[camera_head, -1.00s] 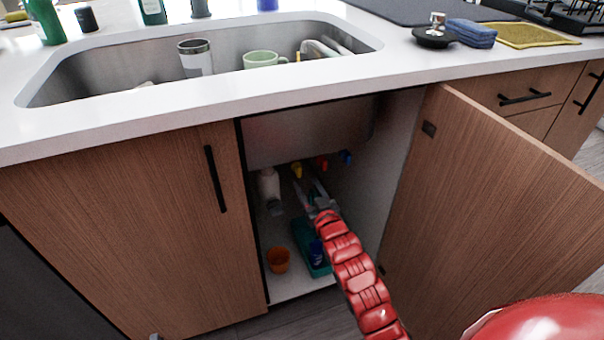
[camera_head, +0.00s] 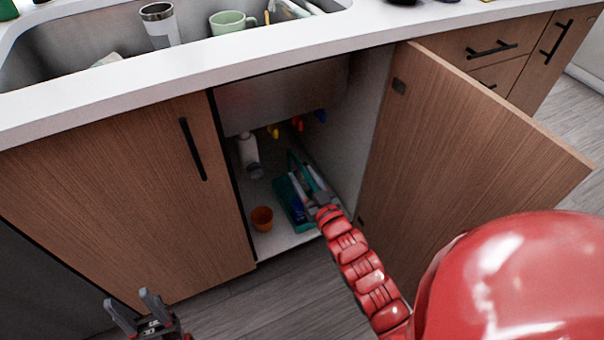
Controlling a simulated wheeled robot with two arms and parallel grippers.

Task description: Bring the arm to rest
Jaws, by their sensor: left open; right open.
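My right arm (camera_head: 360,265) is red and reaches into the open sink cabinet. Its gripper (camera_head: 305,180) is open, over the right side of a teal caddy (camera_head: 283,198) on the cabinet floor. The caddy's upright handle shows near the fingers; whether they touch it I cannot tell. A blue item (camera_head: 297,211) sits in the caddy, partly hidden. My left gripper (camera_head: 129,299) is open and empty at the lower left, in front of the closed cabinet door.
The open wooden door (camera_head: 470,150) stands right of my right arm. An orange cup (camera_head: 262,218) and a white bottle (camera_head: 248,150) are left of the caddy. The counter edge (camera_head: 200,80) runs above. The sink holds a tumbler (camera_head: 160,25) and a green mug (camera_head: 230,22).

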